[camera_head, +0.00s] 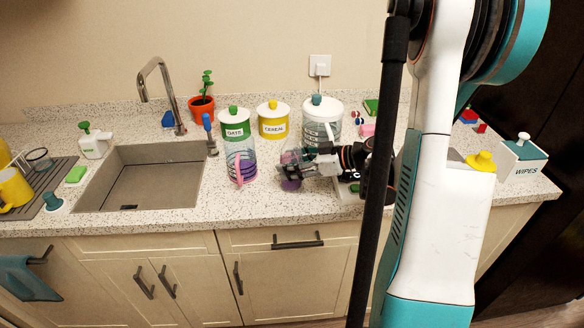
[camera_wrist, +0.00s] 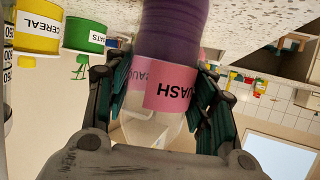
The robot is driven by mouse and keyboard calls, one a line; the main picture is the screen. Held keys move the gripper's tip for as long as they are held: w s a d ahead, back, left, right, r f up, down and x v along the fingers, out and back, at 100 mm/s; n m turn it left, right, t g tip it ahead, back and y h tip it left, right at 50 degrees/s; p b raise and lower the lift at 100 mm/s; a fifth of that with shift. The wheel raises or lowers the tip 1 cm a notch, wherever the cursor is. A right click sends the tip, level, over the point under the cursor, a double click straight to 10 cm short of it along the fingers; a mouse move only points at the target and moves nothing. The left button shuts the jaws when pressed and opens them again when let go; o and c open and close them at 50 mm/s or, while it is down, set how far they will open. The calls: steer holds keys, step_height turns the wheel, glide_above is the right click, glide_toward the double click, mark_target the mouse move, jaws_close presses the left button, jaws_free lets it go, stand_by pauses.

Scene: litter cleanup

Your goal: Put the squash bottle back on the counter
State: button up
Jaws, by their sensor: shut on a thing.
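The squash bottle (camera_wrist: 172,85) fills the middle of the wrist view, which is upside down. It is clear, with purple contents and a pink label. My gripper (camera_wrist: 160,100) is shut on it, one dark finger on each side at the label. In the head view, the bottle (camera_head: 291,185) stands upright in my gripper (camera_head: 295,168) over the front part of the speckled counter (camera_head: 200,213). The fingers partly hide it. I cannot tell whether its base touches the counter.
A clear container with purple in it and a pink handle (camera_head: 238,180) stands close left of the bottle. Behind are the oats canister (camera_head: 236,130), the cereal canister (camera_head: 273,124) and a large clear jar (camera_head: 318,130). The sink (camera_head: 150,177) lies left. A wipes box (camera_head: 522,160) stands far right.

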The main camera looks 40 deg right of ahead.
steer(key=shift+f, duration=0.15)
steer(key=o, duration=1.4)
steer(key=shift+o, duration=0.2)
steer(key=shift+r, duration=0.25)
steer(key=p+v, duration=0.3)
steer(key=v, duration=0.9)
